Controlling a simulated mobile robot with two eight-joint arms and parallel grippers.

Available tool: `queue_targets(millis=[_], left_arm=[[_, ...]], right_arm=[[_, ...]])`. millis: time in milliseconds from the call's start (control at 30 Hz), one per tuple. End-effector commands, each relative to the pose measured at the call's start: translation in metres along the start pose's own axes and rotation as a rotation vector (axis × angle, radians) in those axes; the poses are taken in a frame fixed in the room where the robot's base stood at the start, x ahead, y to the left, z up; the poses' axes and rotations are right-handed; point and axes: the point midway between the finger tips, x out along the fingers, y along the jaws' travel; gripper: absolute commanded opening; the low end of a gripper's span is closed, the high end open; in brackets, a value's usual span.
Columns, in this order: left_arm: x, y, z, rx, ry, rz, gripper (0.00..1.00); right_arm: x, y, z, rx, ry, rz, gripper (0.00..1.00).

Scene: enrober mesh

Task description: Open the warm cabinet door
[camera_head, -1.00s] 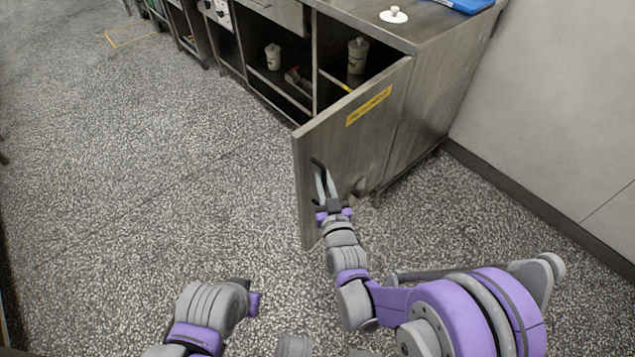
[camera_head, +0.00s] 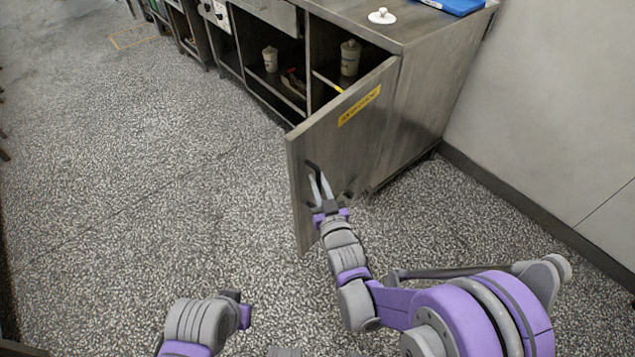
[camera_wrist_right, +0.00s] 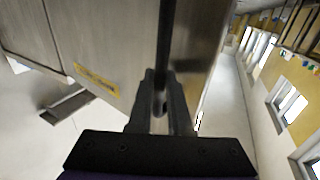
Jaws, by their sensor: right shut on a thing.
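The warm cabinet door (camera_head: 352,142) is a grey metal panel with a yellow label (camera_head: 359,106). It stands swung out from the cabinet, and the inside of the cabinet shows behind it. My right gripper (camera_head: 317,184) is shut on the door's dark bar handle (camera_head: 313,170), near the door's free edge. In the right wrist view the fingers (camera_wrist_right: 161,100) close around the handle, with the door face (camera_wrist_right: 110,45) beside them. My left arm shows at the bottom of the head view, but its fingertips are not clearly visible.
Inside the cabinet stand lidded containers, one on the left (camera_head: 270,59) and one on the right (camera_head: 349,58). A white lid (camera_head: 382,16) and a blue tray (camera_head: 457,6) lie on the counter. A wall (camera_head: 560,110) stands at the right. The floor at left is clear.

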Motion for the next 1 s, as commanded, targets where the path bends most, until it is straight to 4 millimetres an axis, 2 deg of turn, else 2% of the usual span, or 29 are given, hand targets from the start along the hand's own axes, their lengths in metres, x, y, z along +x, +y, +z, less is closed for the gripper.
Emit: queue_targets(millis=[167,200,367,767,867,1000], left_arm=[[0.000,0.000,0.000,0.000,0.000,0.000,0.00],[0.000,0.000,0.000,0.000,0.000,0.000,0.00],[0.000,0.000,0.000,0.000,0.000,0.000,0.00],[0.000,0.000,0.000,0.000,0.000,0.000,0.00],[-0.002,0.000,0.000,0.000,0.000,0.000,0.00],[-0.005,0.000,-0.001,0.000,0.001,0.000,0.00]], right_arm=[[0.002,0.005,-0.002,0.001,0.007,0.007,0.00],[0.002,0.005,-0.002,0.001,0.007,0.007,0.19],[0.001,0.004,-0.001,0.001,0.004,0.006,0.47],[-0.002,0.001,0.000,0.000,0.002,0.002,0.47],[-0.012,0.001,-0.001,0.000,0.002,0.002,0.47],[-0.038,0.002,-0.001,-0.001,0.002,0.003,0.47]])
